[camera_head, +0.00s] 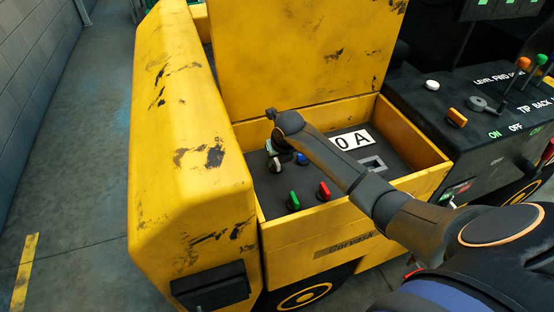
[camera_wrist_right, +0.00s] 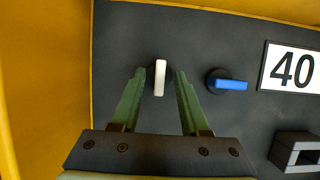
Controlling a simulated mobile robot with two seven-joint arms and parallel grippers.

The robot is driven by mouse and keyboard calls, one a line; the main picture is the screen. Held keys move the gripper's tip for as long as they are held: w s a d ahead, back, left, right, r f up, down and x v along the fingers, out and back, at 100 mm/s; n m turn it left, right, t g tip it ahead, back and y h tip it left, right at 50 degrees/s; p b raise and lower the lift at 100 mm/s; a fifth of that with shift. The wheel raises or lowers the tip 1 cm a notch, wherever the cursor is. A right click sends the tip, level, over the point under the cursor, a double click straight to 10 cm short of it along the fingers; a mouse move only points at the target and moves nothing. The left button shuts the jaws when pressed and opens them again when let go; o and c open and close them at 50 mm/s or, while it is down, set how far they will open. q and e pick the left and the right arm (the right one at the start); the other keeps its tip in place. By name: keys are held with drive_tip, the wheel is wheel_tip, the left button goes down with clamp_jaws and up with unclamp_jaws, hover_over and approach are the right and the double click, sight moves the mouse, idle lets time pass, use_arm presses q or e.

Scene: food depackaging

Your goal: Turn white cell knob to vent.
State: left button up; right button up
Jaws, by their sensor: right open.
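The white knob (camera_wrist_right: 160,78) stands upright in the right wrist view, on the dark panel (camera_wrist_right: 220,30) inside the yellow compartment. My right gripper (camera_wrist_right: 158,75) is open, with its two green fingers on either side of the white knob and a visible gap on each side. In the head view my right gripper (camera_head: 274,163) reaches down at the panel's left part, and the white knob is hard to make out there. My left gripper is not in view.
A blue knob (camera_wrist_right: 228,84) lies sideways just right of my gripper. A green knob (camera_head: 293,201) and a red knob (camera_head: 323,191) stand nearer the front wall. A label plate (camera_wrist_right: 292,69) and a grey bracket (camera_wrist_right: 297,153) are farther right. Yellow walls (camera_head: 415,140) enclose the panel.

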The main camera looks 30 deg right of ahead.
clamp_jaws()
idle(0.4)
